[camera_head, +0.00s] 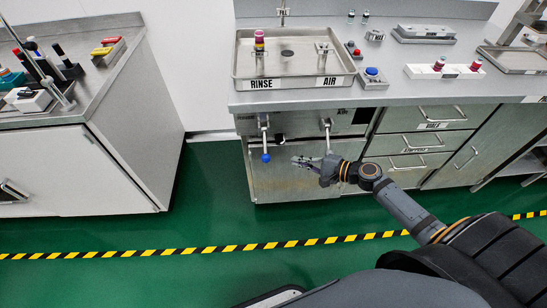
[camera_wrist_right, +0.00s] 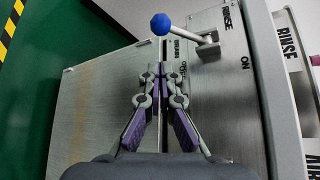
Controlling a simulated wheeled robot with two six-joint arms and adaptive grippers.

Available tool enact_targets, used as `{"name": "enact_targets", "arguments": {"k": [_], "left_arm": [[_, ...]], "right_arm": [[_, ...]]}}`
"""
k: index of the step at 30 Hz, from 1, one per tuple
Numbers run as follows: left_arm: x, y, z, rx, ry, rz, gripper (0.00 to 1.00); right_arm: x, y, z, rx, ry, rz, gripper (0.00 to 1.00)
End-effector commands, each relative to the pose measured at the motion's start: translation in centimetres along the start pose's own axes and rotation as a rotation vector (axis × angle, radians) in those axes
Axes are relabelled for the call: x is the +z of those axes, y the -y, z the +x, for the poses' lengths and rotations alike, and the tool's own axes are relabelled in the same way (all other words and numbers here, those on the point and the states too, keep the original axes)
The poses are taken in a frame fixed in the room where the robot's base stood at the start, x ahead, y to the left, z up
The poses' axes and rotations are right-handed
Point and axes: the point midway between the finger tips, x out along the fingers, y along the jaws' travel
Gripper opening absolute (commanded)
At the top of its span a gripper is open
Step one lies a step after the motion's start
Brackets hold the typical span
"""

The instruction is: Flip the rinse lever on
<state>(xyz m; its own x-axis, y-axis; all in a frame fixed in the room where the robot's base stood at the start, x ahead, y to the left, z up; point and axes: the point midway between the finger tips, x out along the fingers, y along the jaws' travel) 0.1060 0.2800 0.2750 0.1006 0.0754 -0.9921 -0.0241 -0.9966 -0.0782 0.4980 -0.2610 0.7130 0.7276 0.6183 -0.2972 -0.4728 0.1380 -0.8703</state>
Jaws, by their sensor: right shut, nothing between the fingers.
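The rinse lever (camera_head: 264,138) hangs down from the front panel under the RINSE label, with a blue ball (camera_head: 266,158) at its lower end. In the right wrist view the blue ball (camera_wrist_right: 161,24) shows beyond my fingertips, its rod joined to a metal bracket (camera_wrist_right: 207,43) near the words RINSE and ON. My right gripper (camera_head: 296,160) is just right of the ball in the head view, apart from it. In the wrist view the right gripper (camera_wrist_right: 160,70) has its fingers together and empty. My left gripper is not in view.
A second lever (camera_head: 327,130) hangs to the right under the AIR label, close to my right gripper. The washer tray (camera_head: 245,60) with a red-topped item stands on the counter above. Drawers (camera_head: 420,143) are to the right. Green floor (camera_head: 215,200) is open in front.

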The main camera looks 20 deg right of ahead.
Motion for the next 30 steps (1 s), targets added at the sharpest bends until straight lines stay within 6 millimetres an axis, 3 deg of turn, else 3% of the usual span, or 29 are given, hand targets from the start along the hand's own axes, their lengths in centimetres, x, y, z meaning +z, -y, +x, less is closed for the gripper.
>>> {"name": "enact_targets", "arguments": {"k": [7,15,21,30], "left_arm": [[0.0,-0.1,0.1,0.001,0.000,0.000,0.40],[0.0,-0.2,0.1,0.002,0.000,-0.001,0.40],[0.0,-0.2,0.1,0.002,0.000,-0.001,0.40],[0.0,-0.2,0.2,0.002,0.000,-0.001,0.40]], "right_arm": [[-0.1,0.1,1.2,-0.006,-0.001,0.000,0.00],[-0.1,0.1,6.4,-0.006,-0.002,0.001,0.00],[-0.1,0.0,9.2,-0.002,-0.002,0.001,0.00],[-0.1,-0.1,10.1,0.001,-0.002,-0.001,0.00]]}}
